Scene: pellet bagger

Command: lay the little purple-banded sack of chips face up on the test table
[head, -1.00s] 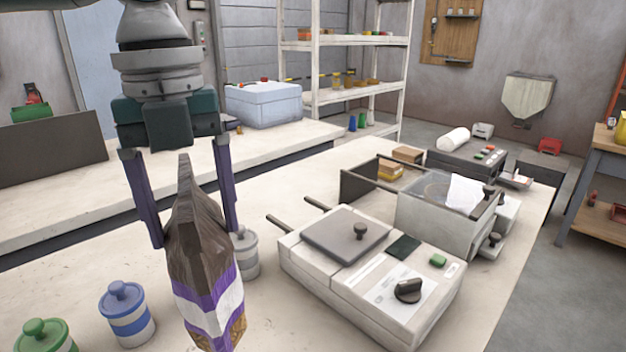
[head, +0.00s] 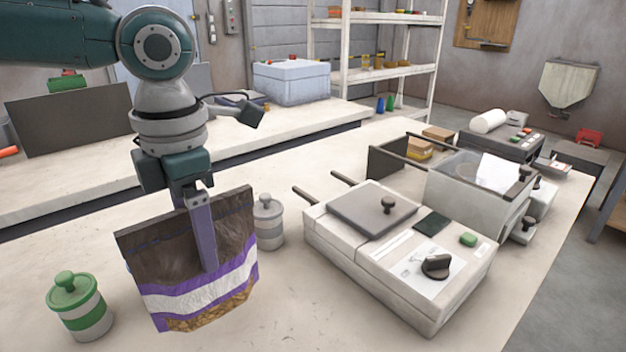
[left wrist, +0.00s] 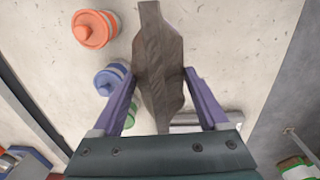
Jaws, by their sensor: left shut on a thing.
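The purple-banded sack (head: 190,295) is dark brown on top, with purple and white bands and golden chips at its bottom. My left gripper (head: 208,262) is shut on it from above, one finger across the broad side facing the head camera. The sack hangs upright, slightly tilted, over the near white table (head: 300,325); I cannot tell if its bottom touches. In the left wrist view, the sack's brown top (left wrist: 158,55) lies between both fingers of the left gripper (left wrist: 158,75). My right gripper is not in view.
A green-banded canister (head: 80,310) stands left of the sack and a grey one (head: 268,222) right behind it. A white machine with a knob (head: 400,260) stands to the right. Red (left wrist: 92,29) and blue (left wrist: 110,80) canisters show in the wrist view. The table's front middle is clear.

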